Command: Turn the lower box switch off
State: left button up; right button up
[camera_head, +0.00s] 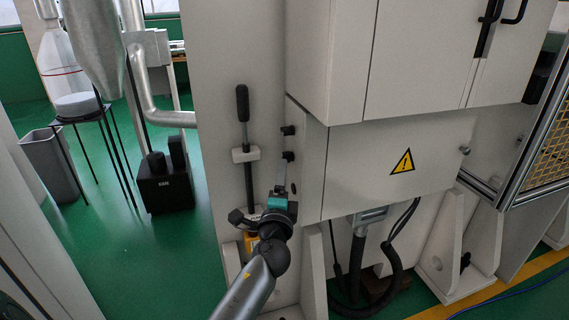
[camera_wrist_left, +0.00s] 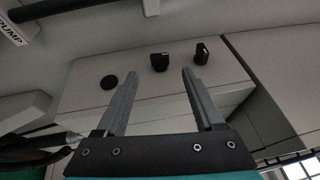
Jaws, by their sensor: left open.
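The grey box side panel (camera_head: 306,165) carries two black switches in the head view, an upper one (camera_head: 288,130) and a lower one (camera_head: 288,156). My left gripper (camera_head: 281,165) is just below the lower switch, fingers pointing up at it. In the left wrist view, the open, empty fingers (camera_wrist_left: 160,76) frame a black switch (camera_wrist_left: 160,62) that appears just beyond the fingertips. Another black switch (camera_wrist_left: 201,52) is to its right and a round black knob (camera_wrist_left: 109,82) to its left. I cannot tell whether a finger touches the switch. My right gripper is not in view.
A black-handled lever (camera_head: 243,104) stands on the wall panel left of the switches. A cabinet door with a yellow warning sign (camera_head: 402,162) is to the right. Black cables (camera_head: 392,262) hang below it.

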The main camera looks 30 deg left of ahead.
aim_at(286, 157)
pick_arm(q)
jog(key=x, duration=0.6)
jog(key=shift+w+b, duration=0.2)
jog(key=shift+b, duration=0.2)
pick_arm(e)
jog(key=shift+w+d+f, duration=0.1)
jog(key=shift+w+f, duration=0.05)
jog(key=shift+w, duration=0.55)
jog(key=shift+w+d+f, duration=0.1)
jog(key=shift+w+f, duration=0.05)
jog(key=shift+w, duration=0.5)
pick_arm(q)
jog(key=shift+a, duration=0.1)
jog(key=c, duration=0.6)
grip_shut()
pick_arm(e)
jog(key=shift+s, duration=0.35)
